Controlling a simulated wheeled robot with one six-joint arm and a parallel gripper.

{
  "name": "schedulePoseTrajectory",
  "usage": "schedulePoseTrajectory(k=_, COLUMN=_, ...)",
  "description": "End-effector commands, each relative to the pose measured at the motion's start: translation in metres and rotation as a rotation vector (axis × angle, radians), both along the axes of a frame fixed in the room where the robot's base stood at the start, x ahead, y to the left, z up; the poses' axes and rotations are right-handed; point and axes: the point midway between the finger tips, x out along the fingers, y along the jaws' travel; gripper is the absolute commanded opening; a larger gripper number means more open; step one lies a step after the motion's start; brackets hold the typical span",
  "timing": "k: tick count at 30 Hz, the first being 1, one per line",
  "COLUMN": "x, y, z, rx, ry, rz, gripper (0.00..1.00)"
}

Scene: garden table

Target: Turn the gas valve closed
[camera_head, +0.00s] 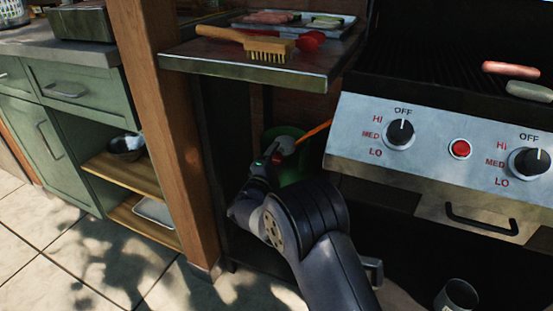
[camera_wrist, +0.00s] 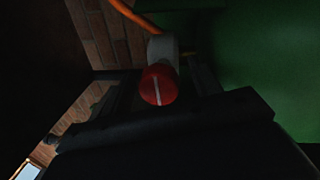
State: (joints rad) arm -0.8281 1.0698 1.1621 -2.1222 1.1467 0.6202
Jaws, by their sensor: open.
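The gas valve is a round red knob (camera_wrist: 158,85) with a white line across its face, on a grey fitting. In the wrist view the line runs nearly up and down. My gripper (camera_wrist: 165,76) is open, with one dark finger on each side of the knob; I cannot tell whether they touch it. The green gas tank (camera_wrist: 245,75) fills the right of that view, and an orange hose (camera_wrist: 125,12) leads to the fitting. In the head view my gripper (camera_head: 277,152) is at the tank (camera_head: 291,176) under the side shelf, and my arm hides much of it.
The side shelf (camera_head: 240,68), with a wooden brush (camera_head: 266,46) and a food tray (camera_head: 300,22), overhangs my gripper. A wooden post (camera_head: 165,120) stands to the left. The grill's control panel (camera_head: 440,150) is to the right. A metal cup (camera_head: 457,295) stands low at right.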

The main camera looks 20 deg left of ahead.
Motion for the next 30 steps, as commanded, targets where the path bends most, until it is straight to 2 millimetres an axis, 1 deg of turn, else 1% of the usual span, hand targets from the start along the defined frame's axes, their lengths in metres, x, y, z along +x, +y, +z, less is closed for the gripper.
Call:
schedulePoseTrajectory(k=2, x=-0.002, y=0.001, z=0.0, rx=0.0, ry=0.0, rz=0.001, gripper=0.59)
schedulePoseTrajectory(k=5, x=-0.01, y=0.002, z=0.0, rx=0.0, ry=0.001, rz=0.002, gripper=0.59)
schedulePoseTrajectory(k=8, x=-0.026, y=0.003, z=0.0, rx=-0.003, ry=0.002, rz=0.004, gripper=0.59)
schedulePoseTrajectory(k=15, x=-0.075, y=0.006, z=-0.006, rx=-0.002, ry=0.002, rz=0.003, gripper=0.59)
schedulePoseTrajectory(k=19, x=-0.094, y=0.007, z=-0.01, rx=-0.002, ry=0.002, rz=0.001, gripper=0.59)
schedulePoseTrajectory(k=21, x=-0.101, y=0.008, z=-0.012, rx=-0.001, ry=0.001, rz=0.002, gripper=0.59)
schedulePoseTrajectory(k=24, x=-0.106, y=0.007, z=-0.013, rx=0.0, ry=0.0, rz=0.0, gripper=0.59)
schedulePoseTrajectory(k=30, x=-0.107, y=0.007, z=-0.014, rx=0.0, ry=0.0, rz=-0.001, gripper=0.59)
